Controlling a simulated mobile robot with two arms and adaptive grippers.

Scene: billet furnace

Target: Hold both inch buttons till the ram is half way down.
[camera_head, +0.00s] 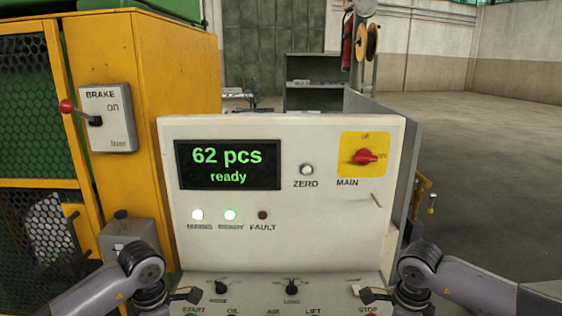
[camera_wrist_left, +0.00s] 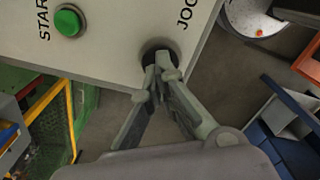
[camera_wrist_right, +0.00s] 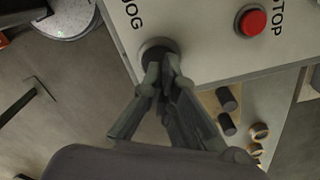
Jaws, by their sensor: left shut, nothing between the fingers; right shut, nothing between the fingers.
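In the left wrist view a dark round button (camera_wrist_left: 155,48) labelled JOG sits on the pale panel, and my left gripper (camera_wrist_left: 162,70) is shut and empty with its tips over it. In the right wrist view the other dark JOG button (camera_wrist_right: 157,46) is partly covered by the tips of my right gripper (camera_wrist_right: 164,66), also shut and empty. Both tips look at or very close to the buttons; I cannot tell whether either is pressed. In the head view both hands and buttons are largely out of sight at the bottom edge. I see no ram.
A green START button (camera_wrist_left: 68,21) and a red STOP button (camera_wrist_right: 253,21) are near the JOG buttons. The display (camera_head: 228,165) reads "62 pcs ready".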

